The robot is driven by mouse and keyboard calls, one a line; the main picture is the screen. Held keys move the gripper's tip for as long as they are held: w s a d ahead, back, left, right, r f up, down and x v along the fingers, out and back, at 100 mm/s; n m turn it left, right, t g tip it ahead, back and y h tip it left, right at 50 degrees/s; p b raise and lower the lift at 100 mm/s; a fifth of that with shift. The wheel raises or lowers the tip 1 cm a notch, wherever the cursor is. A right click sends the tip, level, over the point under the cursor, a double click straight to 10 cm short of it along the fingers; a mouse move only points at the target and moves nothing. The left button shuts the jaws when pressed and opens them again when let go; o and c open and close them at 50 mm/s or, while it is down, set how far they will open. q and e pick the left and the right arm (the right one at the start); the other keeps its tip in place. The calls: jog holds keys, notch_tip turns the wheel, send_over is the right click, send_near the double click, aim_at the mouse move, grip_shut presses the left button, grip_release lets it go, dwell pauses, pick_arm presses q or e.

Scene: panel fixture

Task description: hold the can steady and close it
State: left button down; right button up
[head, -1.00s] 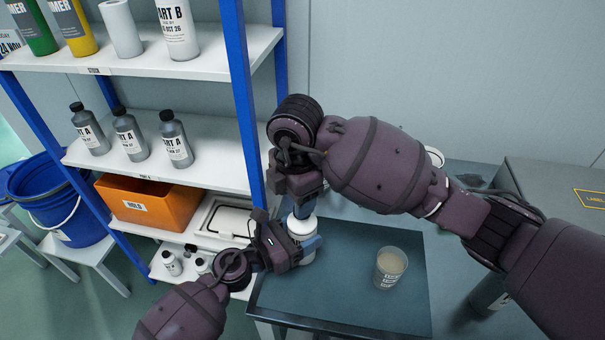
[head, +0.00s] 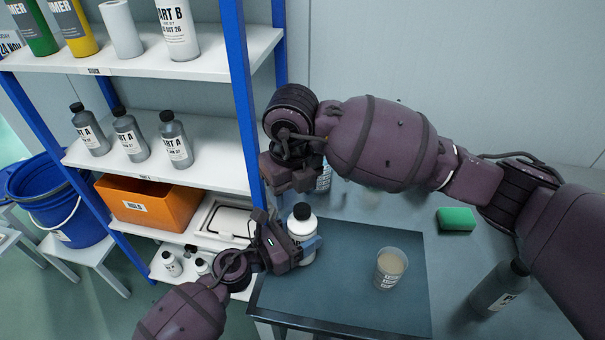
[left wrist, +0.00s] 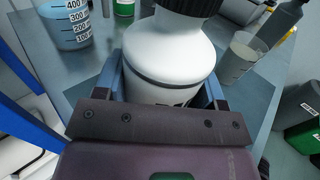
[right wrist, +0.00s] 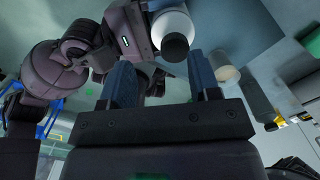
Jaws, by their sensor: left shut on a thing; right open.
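The can is a white bottle (head: 301,228) with a black cap (head: 302,211) on its top. It stands upright at the left edge of the dark mat (head: 345,305). My left gripper (head: 308,247) is shut around its body; the left wrist view shows the white body (left wrist: 165,55) between the fingers and the cap (left wrist: 190,5) cut off by the frame. My right gripper (head: 290,182) is above and behind the can, apart from it. In the right wrist view its fingers (right wrist: 162,78) are open and empty, with the cap (right wrist: 176,46) beyond them.
A cup of beige liquid (head: 390,268) stands on the mat. A dark bottle (head: 500,290) and a green sponge (head: 456,219) are to the right. A graduated cup of blue liquid (left wrist: 68,22) is beyond the can. A shelf rack (head: 240,100) stands close on the left.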

jog(key=n, duration=0.4)
jog(key=shift+r+n, duration=0.25)
jog(key=shift+n, duration=0.05)
jog(key=n, duration=0.4)
jog(key=shift+r, duration=0.2)
jog(key=n, duration=0.4)
jog(key=shift+d+r+n, duration=0.15)
jog(key=shift+r+n, duration=0.05)
jog(key=shift+n, duration=0.1)
jog(key=n, duration=0.5)
jog(key=shift+d+r+n, duration=0.1)
jog(key=shift+r+n, duration=0.1)
jog(key=shift+n, duration=0.1)
jog(key=n, duration=0.4)
jog(key=shift+d+r, duration=0.15)
jog(key=shift+r, duration=0.1)
jog(key=n, duration=0.4)
jog(key=shift+d+r, duration=0.15)
jog(key=shift+r, duration=0.05)
jog(key=n, duration=0.4)
jog(key=shift+d+r, duration=0.2)
jog(key=n, duration=0.5)
jog(key=shift+d+r+n+g, duration=0.25)
jog(key=shift+n+g, duration=0.05)
